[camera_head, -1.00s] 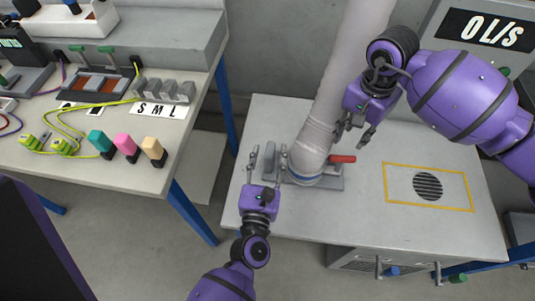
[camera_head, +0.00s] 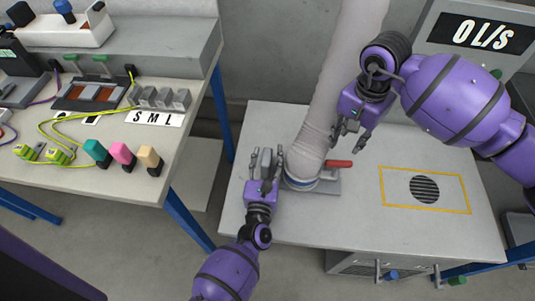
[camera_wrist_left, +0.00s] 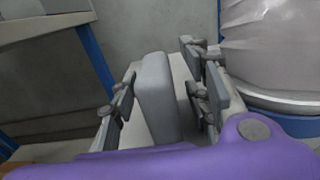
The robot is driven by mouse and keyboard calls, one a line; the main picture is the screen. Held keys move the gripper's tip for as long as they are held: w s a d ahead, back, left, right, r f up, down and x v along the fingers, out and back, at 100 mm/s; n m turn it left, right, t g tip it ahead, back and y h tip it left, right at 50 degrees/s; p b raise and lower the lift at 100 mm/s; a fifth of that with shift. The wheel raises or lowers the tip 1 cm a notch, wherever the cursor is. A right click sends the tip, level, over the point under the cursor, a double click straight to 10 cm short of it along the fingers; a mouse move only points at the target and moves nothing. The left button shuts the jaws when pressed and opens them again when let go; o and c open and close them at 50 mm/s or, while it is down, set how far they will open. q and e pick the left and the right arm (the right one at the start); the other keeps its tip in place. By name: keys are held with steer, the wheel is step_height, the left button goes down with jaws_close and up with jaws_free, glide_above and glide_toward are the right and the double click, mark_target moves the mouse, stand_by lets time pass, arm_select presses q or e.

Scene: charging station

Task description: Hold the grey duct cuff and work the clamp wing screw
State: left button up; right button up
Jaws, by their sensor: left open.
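The grey duct cuff (camera_head: 311,158) is the lower end of the pale duct, seated in a blue-ringed base on the grey bench. It also shows at the right of the left wrist view (camera_wrist_left: 275,50). My right gripper (camera_head: 349,140) is open, fingers spread, just right of the duct and holding nothing.
A red handle (camera_head: 339,164) sticks out right of the cuff base. A yellow-framed round vent (camera_head: 424,189) lies farther right, below a display (camera_head: 480,33) reading 0 L/s. A separate workbench (camera_head: 100,180) with plugs and cables stands left, across a gap.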

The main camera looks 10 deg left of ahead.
arm_select(q)
steer(key=shift+w, duration=0.45)
jaws_close()
arm_select(e)
steer(key=shift+o, duration=0.2)
